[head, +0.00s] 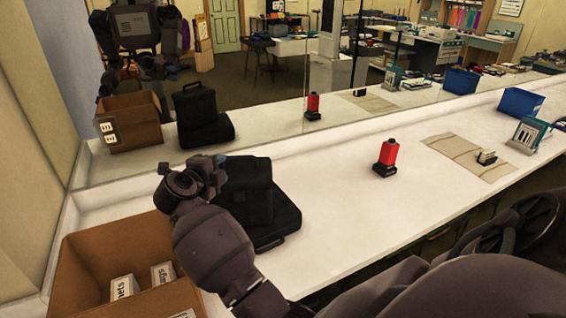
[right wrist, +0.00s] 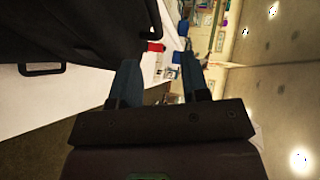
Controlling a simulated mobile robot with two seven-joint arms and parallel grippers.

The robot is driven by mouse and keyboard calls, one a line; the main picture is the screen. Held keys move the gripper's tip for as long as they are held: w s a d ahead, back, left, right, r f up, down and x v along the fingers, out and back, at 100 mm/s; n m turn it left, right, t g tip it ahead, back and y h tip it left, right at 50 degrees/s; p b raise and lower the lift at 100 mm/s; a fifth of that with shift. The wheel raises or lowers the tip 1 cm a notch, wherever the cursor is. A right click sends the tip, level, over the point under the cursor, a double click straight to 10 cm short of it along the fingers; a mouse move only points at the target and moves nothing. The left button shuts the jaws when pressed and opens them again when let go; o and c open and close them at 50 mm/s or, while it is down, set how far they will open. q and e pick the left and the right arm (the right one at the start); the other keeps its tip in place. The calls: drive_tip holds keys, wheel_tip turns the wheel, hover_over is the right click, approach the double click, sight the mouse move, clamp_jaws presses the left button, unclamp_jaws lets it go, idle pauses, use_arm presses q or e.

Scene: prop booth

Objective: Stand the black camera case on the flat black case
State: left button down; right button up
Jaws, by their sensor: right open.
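The black camera case (head: 249,184) stands upright on the flat black case (head: 272,224) on the white counter in the head view. The mirror behind also shows one on top of the other. The flat case has its handle at the front edge. My right gripper (head: 212,166) is just left of the standing case; my arm hides part of both cases. In the right wrist view, the right gripper (right wrist: 160,82) has its blue fingers apart with nothing between them. Dark case surfaces and a handle show at that view's upper left. My left gripper is not in view.
A cardboard box (head: 75,249) with small white boxes is at the lower left. A red-and-black object (head: 387,158), a beige mat (head: 465,150), a teal rack (head: 528,134) and a blue bin (head: 520,102) are farther right. The counter (head: 340,215) is clear right of the cases.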

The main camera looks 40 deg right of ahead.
drive_tip(key=s+d+f+n+t+h, duration=0.2)
drive_tip(key=s+d+f+n+t, duration=0.15)
drive_tip(key=s+n+t, duration=0.5)
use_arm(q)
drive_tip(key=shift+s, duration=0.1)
use_arm(e)
drive_tip(key=s+a+f+n+g+y, duration=0.2)
drive_tip(key=s+f+n+y, duration=0.5)
drive_tip(key=s+f+n, duration=0.3)
drive_tip(key=s+a+f+n+g+y, duration=0.2)
drive_tip(key=s+f+n+g+y, duration=0.1)
drive_tip(key=s+f+n+y, duration=0.4)
drive_tip(key=s+f+n, duration=0.3)
drive_tip(key=s+f, duration=0.4)
drive_tip(key=shift+s+n, duration=0.25)
drive_tip(key=shift+n, duration=0.1)
use_arm(q)
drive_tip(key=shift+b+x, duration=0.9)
drive_tip(key=shift+b, duration=0.6)
use_arm(e)
drive_tip(key=shift+w+f+t, duration=0.25)
drive_tip(key=shift+w+f, duration=0.3)
drive_tip(key=shift+f, duration=0.2)
